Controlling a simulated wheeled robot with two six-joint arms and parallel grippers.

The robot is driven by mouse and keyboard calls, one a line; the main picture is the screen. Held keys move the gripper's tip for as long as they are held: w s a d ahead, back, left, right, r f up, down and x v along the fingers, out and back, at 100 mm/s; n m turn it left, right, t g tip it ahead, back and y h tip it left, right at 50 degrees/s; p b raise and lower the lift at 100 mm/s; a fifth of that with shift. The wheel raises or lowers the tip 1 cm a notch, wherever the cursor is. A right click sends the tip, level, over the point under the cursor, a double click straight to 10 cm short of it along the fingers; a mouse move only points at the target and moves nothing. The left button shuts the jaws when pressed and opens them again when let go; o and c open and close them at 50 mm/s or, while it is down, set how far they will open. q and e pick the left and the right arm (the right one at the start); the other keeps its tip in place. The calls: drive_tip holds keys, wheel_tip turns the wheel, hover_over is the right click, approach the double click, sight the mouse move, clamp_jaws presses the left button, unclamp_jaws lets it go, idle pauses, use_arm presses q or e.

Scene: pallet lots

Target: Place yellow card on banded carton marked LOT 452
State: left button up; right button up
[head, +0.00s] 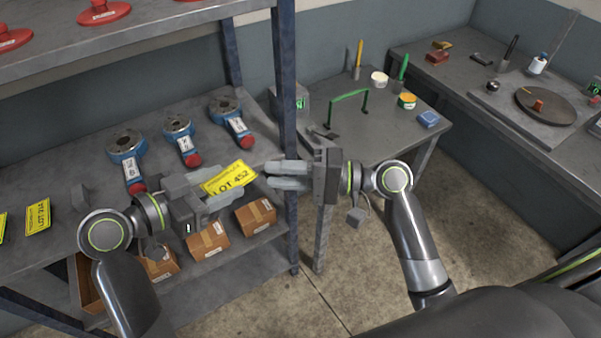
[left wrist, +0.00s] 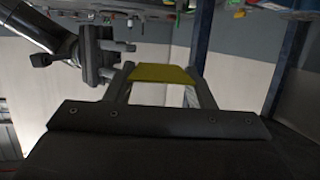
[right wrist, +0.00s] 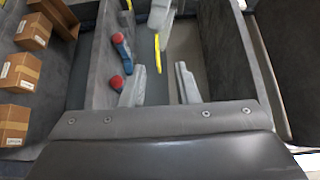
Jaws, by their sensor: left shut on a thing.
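My left gripper (head: 225,198) is shut on a yellow card (head: 229,178) printed LOT 452, held in front of the shelf. The card also shows between the fingertips in the left wrist view (left wrist: 163,74). My right gripper (head: 270,175) is open, its fingers pointing left toward the card's right end. In the right wrist view the card (right wrist: 158,52) shows edge-on beyond the gap between the fingers. Brown cartons stand on the lower shelf: a right one (head: 255,216), a middle one (head: 208,243) and a left one (head: 160,265), partly hidden by my left arm. Their labels are too small to read.
Another yellow card (head: 37,217) lies on the middle shelf, with several blue and red tools (head: 178,128) behind. A dark blue shelf post (head: 286,100) rises close to my right gripper. A bench with a green handle (head: 349,97) stands behind right. The floor at front is clear.

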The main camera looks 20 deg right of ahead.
drive_tip(key=shift+v, duration=1.75)
